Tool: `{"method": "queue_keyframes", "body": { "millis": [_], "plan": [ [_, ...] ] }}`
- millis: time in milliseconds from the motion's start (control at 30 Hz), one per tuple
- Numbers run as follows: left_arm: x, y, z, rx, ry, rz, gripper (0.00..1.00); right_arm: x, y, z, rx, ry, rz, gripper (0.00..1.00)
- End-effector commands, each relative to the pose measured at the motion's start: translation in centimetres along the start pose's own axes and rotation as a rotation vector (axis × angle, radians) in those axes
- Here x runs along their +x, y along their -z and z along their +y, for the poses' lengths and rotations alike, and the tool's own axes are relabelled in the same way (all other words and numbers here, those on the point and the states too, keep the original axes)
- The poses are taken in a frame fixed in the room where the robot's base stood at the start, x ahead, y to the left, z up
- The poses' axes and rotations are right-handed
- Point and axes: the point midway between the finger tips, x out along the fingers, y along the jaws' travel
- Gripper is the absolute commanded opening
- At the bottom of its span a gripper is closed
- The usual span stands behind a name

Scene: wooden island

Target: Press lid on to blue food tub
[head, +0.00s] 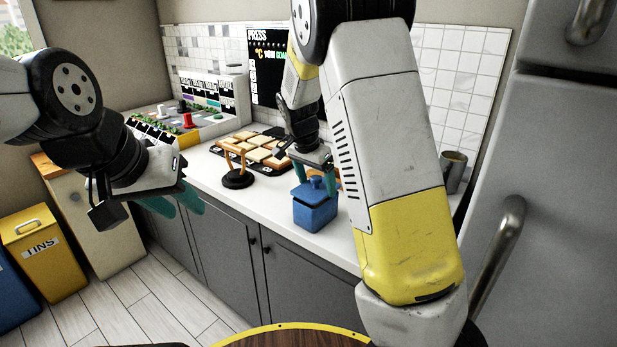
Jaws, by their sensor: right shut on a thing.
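The blue food tub (315,214) stands upright on the white counter near its front edge. Its blue lid (312,190), with a small knob, sits at the top of the tub and looks slightly uneven; I cannot tell whether it is fully seated. My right gripper (316,180) comes down from above with its teal fingers at the lid, shut on it around the knob. My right arm hides part of the counter behind. My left gripper (176,203) hangs in front of the counter at the left, away from the tub, with teal fingertips; its opening is unclear.
A dark tray with bread slices (254,160) lies behind. A grey mug (452,172) stands at right, beside the fridge (560,200). A yellow bin (45,252) stands at lower left.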

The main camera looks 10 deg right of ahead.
Motion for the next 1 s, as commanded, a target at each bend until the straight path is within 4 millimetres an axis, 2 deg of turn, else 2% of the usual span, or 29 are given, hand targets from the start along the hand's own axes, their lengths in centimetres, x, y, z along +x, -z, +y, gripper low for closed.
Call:
{"method": "queue_keyframes", "body": {
  "millis": [1000],
  "plan": [
    [0.00,0.00,0.00,0.000,0.000,0.000,0.36,0.84,-0.27,0.02,0.000,0.000,0.000,0.45]
  ]
}}
